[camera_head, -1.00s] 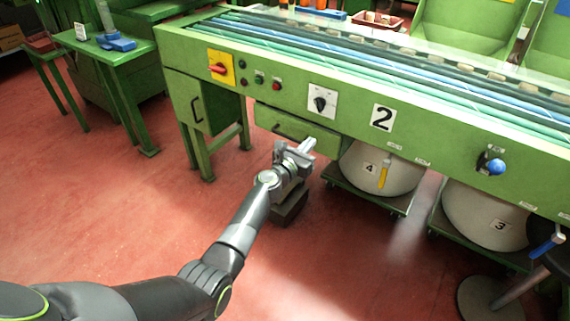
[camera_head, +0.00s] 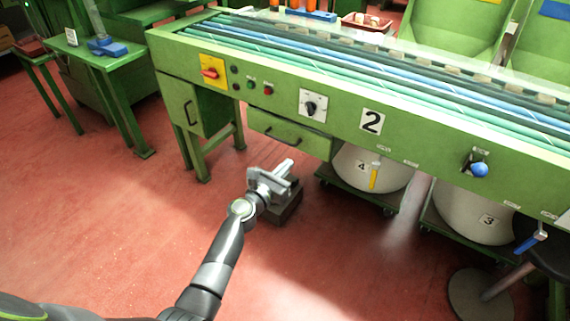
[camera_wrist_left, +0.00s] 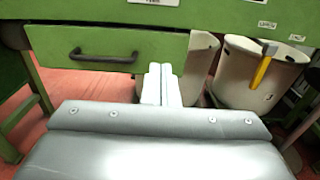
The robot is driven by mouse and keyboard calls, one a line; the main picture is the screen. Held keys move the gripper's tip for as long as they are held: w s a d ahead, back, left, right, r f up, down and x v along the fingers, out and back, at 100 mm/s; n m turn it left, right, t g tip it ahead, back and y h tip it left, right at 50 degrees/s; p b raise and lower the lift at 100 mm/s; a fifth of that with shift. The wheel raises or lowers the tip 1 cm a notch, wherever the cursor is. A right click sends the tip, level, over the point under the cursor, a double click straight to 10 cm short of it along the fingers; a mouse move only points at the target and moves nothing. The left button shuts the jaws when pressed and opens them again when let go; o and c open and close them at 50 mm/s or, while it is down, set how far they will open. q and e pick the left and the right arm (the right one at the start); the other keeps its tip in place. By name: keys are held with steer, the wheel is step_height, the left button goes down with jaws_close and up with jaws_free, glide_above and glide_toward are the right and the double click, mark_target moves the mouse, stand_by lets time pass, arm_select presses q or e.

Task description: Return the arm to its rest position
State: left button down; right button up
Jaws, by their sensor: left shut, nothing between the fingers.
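My left gripper (camera_head: 285,168) is shut and empty, its fingertips pressed together in front of the green machine (camera_head: 270,125). It hangs over the red floor, below and in front of the drawer (camera_head: 290,134). In the left wrist view the shut fingers (camera_wrist_left: 160,84) point toward the drawer front (camera_wrist_left: 120,45), with its dark handle at left. I cannot tell the exact gap between the fingers and the machine. My left arm reaches in from the bottom of the head view. My right gripper does not show.
White bins numbered 4 (camera_head: 385,175) and 3 (camera_head: 470,212) stand on wheeled bases under the machine. A stool foot (camera_head: 478,296) is at the lower right. A green side table (camera_head: 105,62) stands at the left. The red floor (camera_head: 90,220) at left is clear.

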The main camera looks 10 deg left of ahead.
arm_select(q)
steer(key=shift+s, duration=0.15)
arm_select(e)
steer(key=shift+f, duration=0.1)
